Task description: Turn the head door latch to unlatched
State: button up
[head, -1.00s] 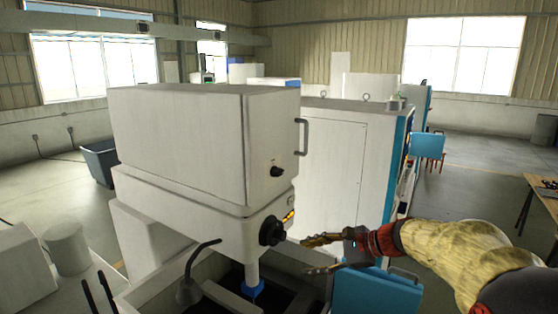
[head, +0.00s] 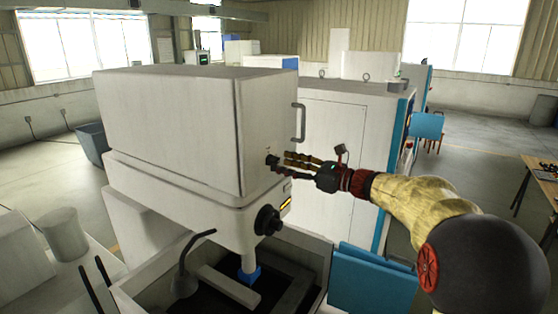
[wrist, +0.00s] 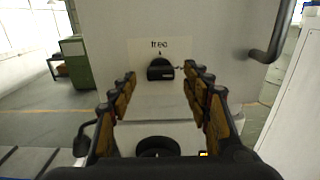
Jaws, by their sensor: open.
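The head door latch (head: 271,160) is a small black knob on the narrow right-hand face of the white machine head (head: 170,130). In the wrist view the latch (wrist: 160,70) sits near the middle, below a pale label with dark lettering and a small mark. My gripper (head: 287,164) is at the latch in the head view, its fingers pointing left toward it. In the wrist view my gripper (wrist: 160,84) is open, with one finger to each side of the latch in the picture. I cannot tell whether a fingertip touches it.
A grey bar handle (head: 301,123) stands out above and right of the latch; it also shows in the wrist view (wrist: 273,38). A larger black knob (head: 267,220) is below. A blue panel (head: 372,282) stands beside the open tank.

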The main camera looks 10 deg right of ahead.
jog(key=shift+x, duration=1.25)
jog(key=shift+f, duration=0.1)
jog(key=shift+c, duration=0.9)
jog(key=c, duration=0.9)
jog(key=shift+c, duration=0.2)
